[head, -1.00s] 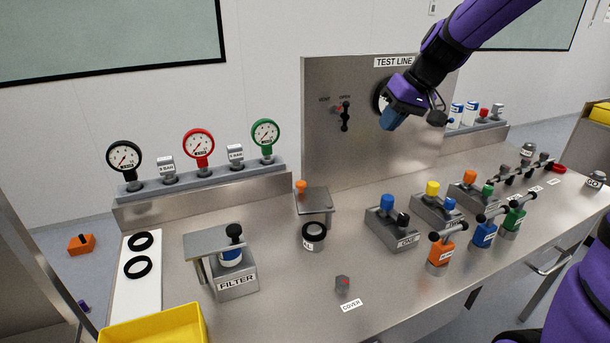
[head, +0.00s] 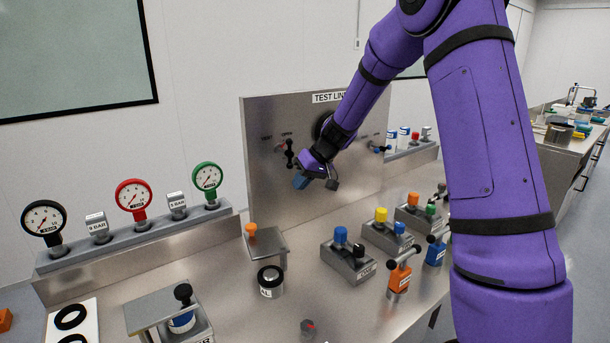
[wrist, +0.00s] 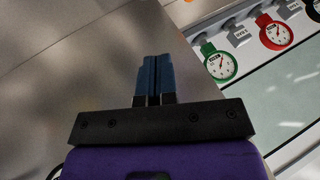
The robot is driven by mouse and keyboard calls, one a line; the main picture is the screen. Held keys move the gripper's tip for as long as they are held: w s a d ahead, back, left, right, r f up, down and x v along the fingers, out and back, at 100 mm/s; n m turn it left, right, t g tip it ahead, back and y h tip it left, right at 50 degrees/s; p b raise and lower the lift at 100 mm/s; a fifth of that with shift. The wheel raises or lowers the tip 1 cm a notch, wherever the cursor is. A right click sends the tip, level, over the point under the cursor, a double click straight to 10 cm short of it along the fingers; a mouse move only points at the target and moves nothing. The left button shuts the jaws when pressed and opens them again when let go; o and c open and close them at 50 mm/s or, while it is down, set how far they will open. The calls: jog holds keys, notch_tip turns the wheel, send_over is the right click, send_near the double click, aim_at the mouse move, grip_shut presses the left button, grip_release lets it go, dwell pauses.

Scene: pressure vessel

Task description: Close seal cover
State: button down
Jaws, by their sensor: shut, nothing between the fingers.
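The seal cover appears to be a flat grey metal plate (head: 266,243) with an orange knob (head: 250,229) at its left corner, raised above the bench. In front of it stands a short metal cylinder (head: 270,287) with a black ring on top and a partly readable label ending in "AL". The plate is beside the cylinder's top, not over it. My gripper (head: 300,182) is high in front of the upright test panel, above and right of the plate, touching neither. Its blue fingers are shut and empty in the wrist view (wrist: 154,78).
The test panel (head: 262,165) with a black-handled lever (head: 290,153) stands close behind my gripper. Gauges (head: 133,195) line the back left. A filter unit (head: 170,315) with its own plate is front left. Blocks with coloured knobs (head: 347,262) stand right of the cylinder.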

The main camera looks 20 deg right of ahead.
send_near(264, 232)
jog(key=w+f, duration=0.2)
jog(key=w, duration=0.1)
jog(key=shift+a+f, duration=0.1)
jog(key=shift+a, duration=0.05)
jog(key=a, duration=0.1)
jog(key=a+f, duration=0.1)
jog(key=a, duration=0.1)
jog(key=shift+a+f, duration=0.15)
jog(key=shift+a, duration=0.5)
